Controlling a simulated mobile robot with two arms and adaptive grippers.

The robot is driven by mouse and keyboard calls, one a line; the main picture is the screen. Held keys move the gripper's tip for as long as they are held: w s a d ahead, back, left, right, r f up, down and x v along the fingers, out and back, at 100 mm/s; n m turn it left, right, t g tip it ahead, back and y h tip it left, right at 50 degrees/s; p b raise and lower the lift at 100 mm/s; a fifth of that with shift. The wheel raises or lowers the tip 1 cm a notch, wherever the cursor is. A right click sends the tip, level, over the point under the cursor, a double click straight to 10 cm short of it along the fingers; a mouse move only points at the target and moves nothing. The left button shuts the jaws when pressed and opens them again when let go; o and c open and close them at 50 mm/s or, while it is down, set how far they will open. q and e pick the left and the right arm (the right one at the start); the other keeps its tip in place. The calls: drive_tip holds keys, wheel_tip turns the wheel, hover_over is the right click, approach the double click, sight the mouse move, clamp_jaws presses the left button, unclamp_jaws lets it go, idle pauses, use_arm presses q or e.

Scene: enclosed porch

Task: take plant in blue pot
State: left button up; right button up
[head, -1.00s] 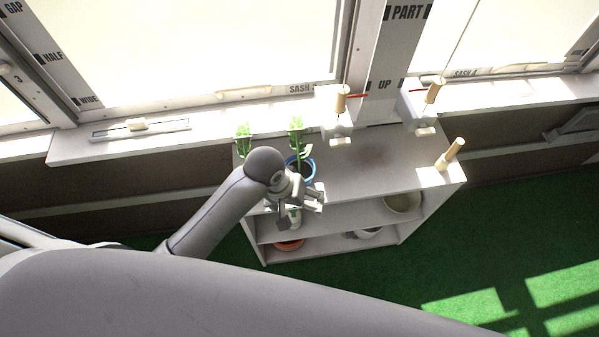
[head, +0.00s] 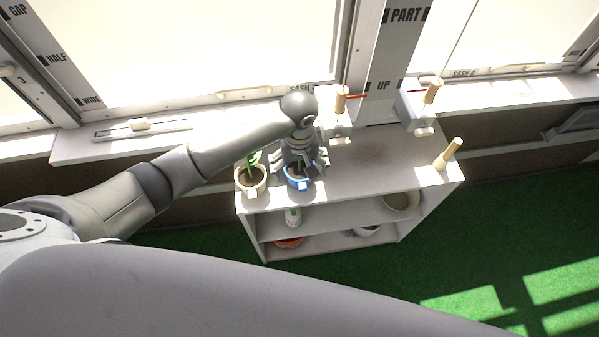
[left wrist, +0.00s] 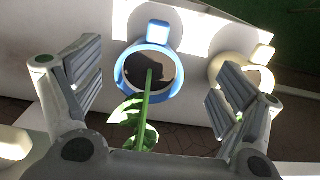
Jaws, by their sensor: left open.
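The plant in the blue pot (head: 298,182) stands on the left part of the shelf top; its pot rim, dark soil and green stem show in the left wrist view (left wrist: 151,73). My left gripper (head: 301,168) is over it from the window side, open, with its fingers on either side of the pot. In the left wrist view the fingers (left wrist: 158,88) are apart and the pot lies between and beyond them. Contact cannot be told. The leaves are partly hidden by the gripper in the head view. My right gripper is not in view.
A plant in a cream pot (head: 251,181) stands close to the left of the blue pot. The middle is clear. The window sill (head: 75,147) runs behind.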

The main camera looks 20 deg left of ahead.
sight(302, 181)
use_arm(q)
drive_tip(key=shift+s+d+f+p, duration=0.1)
drive_tip(key=shift+d+f+p, duration=0.1)
drive_tip(key=shift+f, duration=1.55)
drive_tip(key=shift+s+d+f+p, duration=0.1)
drive_tip(key=shift+d+f+p, duration=0.1)
drive_tip(key=shift+f, duration=1.55)
drive_tip(key=shift+c, duration=0.4)
drive_tip(key=c, duration=1.2)
drive_tip(key=shift+o, duration=0.2)
drive_tip(key=shift+r, duration=0.1)
